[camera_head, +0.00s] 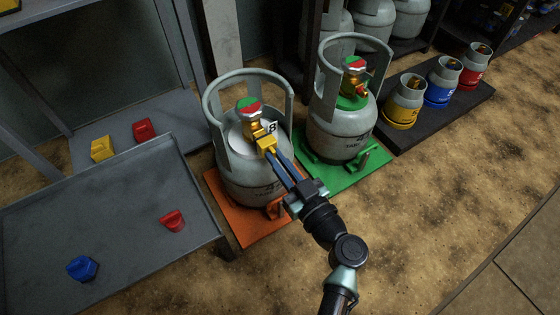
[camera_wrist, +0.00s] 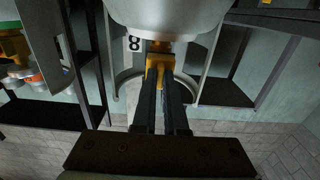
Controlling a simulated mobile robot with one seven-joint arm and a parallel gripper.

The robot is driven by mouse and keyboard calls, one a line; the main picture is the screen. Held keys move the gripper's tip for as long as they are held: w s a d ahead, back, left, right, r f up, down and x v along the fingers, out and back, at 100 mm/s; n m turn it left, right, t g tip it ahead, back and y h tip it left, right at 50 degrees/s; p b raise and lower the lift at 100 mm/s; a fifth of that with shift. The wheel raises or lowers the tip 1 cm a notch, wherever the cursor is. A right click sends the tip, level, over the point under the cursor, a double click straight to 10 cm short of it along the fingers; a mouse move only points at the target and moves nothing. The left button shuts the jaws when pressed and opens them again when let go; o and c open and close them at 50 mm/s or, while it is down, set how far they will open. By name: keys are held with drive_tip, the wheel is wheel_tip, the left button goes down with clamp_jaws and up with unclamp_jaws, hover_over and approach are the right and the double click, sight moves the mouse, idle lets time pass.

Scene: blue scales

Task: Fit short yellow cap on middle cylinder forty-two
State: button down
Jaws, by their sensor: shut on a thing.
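My gripper (camera_head: 274,155) is shut on a small yellow cap (camera_head: 265,142). It holds the cap against or just in front of the brass valve (camera_head: 251,122) of a grey cylinder (camera_head: 252,180) on the orange scale (camera_head: 233,227). I cannot tell whether the cap is seated on the outlet. In the wrist view the yellow cap (camera_wrist: 157,65) sits between the fingertips, under the valve. A white tag reading 8 (camera_wrist: 134,43) hangs beside it. No number forty-two is readable. Another yellow cap (camera_head: 103,149) lies on the grey bench at left.
A second grey cylinder (camera_head: 342,125) stands on a green scale (camera_head: 318,176) close at right. Guard collars surround both valves. A red cap (camera_head: 144,130), another red cap (camera_head: 173,221) and a blue cap (camera_head: 82,268) lie at left. Small cylinders stand on a dark platform (camera_head: 432,115).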

drive_tip(key=shift+x, duration=0.8)
drive_tip(key=c, duration=0.9)
unclamp_jaws()
